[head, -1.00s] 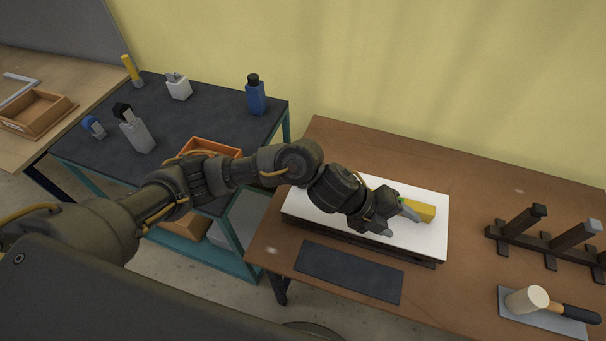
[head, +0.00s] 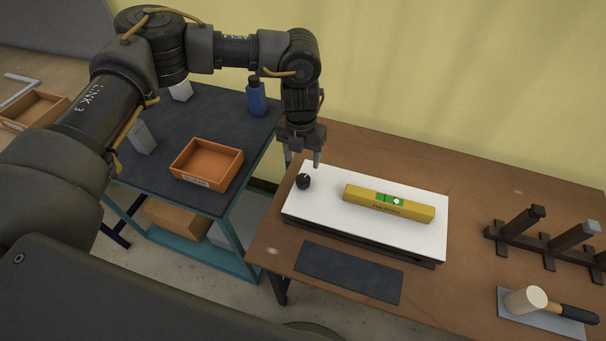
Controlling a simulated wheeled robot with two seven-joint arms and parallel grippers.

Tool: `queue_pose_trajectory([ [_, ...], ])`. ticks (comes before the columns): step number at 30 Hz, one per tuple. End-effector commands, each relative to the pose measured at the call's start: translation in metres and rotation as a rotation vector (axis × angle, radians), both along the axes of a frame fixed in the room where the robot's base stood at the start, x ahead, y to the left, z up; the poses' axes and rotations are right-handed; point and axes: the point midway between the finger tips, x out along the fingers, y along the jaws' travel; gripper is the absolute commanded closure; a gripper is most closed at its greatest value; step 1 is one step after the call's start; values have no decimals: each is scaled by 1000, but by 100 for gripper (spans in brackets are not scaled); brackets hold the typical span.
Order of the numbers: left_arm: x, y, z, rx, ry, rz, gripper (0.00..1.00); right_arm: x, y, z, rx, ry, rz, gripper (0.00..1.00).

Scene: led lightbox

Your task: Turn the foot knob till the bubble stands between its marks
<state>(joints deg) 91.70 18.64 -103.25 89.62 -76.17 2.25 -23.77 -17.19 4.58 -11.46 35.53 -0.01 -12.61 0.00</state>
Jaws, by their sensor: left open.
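The foot knob (head: 303,181) is a small black knob at the left end of the white lightbox panel (head: 330,222). A yellow spirit level (head: 362,201) lies along the panel. Its green vial (head: 389,199) shows a pale bubble (head: 397,201) that looks off to the right side of the vial; the marks are too small to read surely. My left gripper (head: 302,162) points down, open and empty, above and just behind the knob, apart from it as far as I can tell. My right gripper is out of view.
A dark mat (head: 348,272) lies in front of the lightbox on the brown table. A dark rack (head: 545,243) and a mallet (head: 527,299) are at the right. An orange tray (head: 206,164) and a blue bottle (head: 256,97) stand on the left cart.

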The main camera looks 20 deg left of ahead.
Motion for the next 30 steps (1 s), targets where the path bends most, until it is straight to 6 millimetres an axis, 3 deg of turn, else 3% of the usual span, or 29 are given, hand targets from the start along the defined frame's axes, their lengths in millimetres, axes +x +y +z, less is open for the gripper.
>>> queue_pose_trajectory([
  [9,-1,-2,-57,0,2,1,41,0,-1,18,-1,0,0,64],
  [15,-1,-2,-80,0,1,1,41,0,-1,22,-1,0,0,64],
  [26,-1,-2,-87,-1,0,0,41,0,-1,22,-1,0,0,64],
  [30,-1,-2,-87,-1,-1,0,57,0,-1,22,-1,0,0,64],
])
